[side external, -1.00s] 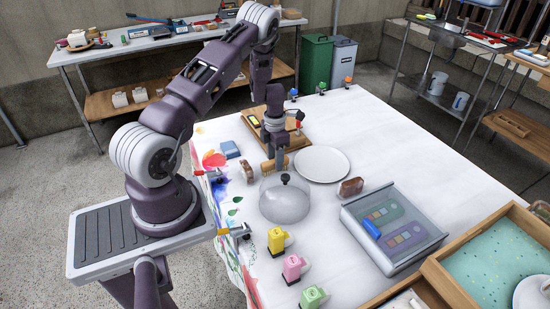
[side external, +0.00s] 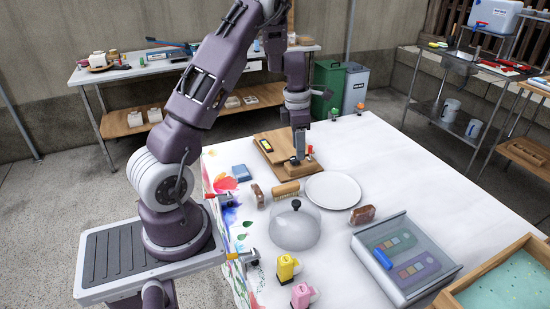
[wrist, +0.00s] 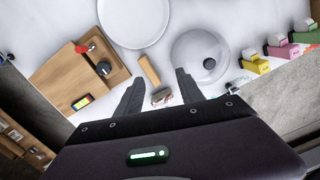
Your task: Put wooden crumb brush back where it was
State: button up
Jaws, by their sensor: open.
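The wooden crumb brush (side external: 286,189) lies flat on the white table, between the clear dome (side external: 295,229) and the wooden board (side external: 270,146), just left of the white plate. In the wrist view the brush (wrist: 149,70) appears ahead of and between my fingertips, apart from them. My gripper (wrist: 158,92) is open and empty. In the side view my gripper (side external: 300,158) is raised, appearing in front of the wooden board. A small brown item (side external: 257,196) sits at the brush's left end; it also shows between the fingers in the wrist view (wrist: 161,97).
The white plate (side external: 333,190) is right of the brush. Another brown item (side external: 362,215) and a lidded grey case (side external: 405,262) lie further right. A blue block (side external: 242,173) is at the left. Yellow (side external: 286,267) and pink (side external: 302,294) pieces stand near the front edge.

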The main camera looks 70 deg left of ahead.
jog(key=s+d+r+m+t+h, duration=0.1)
jog(key=s+d+r+m, duration=0.2)
jog(key=d+r+m, duration=0.55)
jog(key=s+d+r+m+t, duration=0.1)
jog(key=s+d+r+m, duration=0.2)
jog(key=d+r+m, duration=0.6)
jog(key=s+d+r+m+t, duration=0.1)
jog(key=s+d+m, duration=0.3)
jog(key=s+m, duration=0.3)
jog(key=s+d+r+m+t+y, duration=0.1)
jog(key=s+d+m, duration=0.3)
jog(key=s+m, duration=0.4)
jog(key=shift+s+r+t, duration=0.3)
jog(key=shift+t, duration=0.1)
